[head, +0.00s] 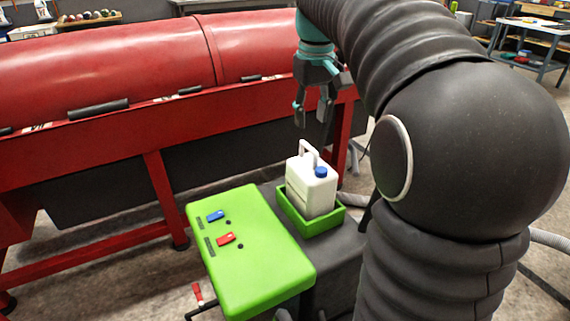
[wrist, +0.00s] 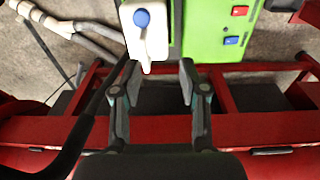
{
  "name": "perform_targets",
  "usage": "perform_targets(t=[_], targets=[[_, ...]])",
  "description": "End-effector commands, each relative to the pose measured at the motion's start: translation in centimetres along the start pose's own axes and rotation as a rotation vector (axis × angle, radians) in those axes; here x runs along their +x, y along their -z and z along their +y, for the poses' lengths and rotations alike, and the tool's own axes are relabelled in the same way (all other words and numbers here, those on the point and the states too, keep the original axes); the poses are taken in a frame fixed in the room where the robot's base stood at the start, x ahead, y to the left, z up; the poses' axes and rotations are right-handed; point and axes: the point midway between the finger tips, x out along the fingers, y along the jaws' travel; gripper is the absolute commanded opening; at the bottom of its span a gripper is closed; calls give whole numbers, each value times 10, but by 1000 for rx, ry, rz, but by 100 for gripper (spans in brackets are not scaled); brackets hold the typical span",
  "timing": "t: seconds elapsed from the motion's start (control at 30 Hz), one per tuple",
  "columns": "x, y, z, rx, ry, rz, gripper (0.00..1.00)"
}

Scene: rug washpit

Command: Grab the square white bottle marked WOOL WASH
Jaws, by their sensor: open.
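A square white bottle (head: 311,186) with a blue cap and a handle on top stands upright in a green tray (head: 330,222). No lettering is readable on it. My gripper (head: 313,122) is open and empty, pointing down above and slightly behind the bottle in the head view, apart from it. In the wrist view, the bottle (wrist: 146,38) shows from above at the top, its blue cap near the upper edge. Its handle points toward the gap between the open fingers (wrist: 158,80). The bottle lies beyond the fingertips and its lower part is hidden.
A green panel (head: 250,255) with a blue and a red switch stands left of the tray. A long red machine (head: 110,130) on a red frame runs behind. Hoses (wrist: 85,35) lie on the floor. A blue-grey table (head: 535,40) stands far right.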

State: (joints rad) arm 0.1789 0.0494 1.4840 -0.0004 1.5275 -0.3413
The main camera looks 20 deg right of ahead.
Motion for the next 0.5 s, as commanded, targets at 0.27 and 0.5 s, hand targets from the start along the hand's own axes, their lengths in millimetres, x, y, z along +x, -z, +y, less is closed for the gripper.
perform_targets(t=[0.27,0.5], targets=[[-3,33,32,-26,26,-70,43],[22,33,34,-31,30,-79,43]])
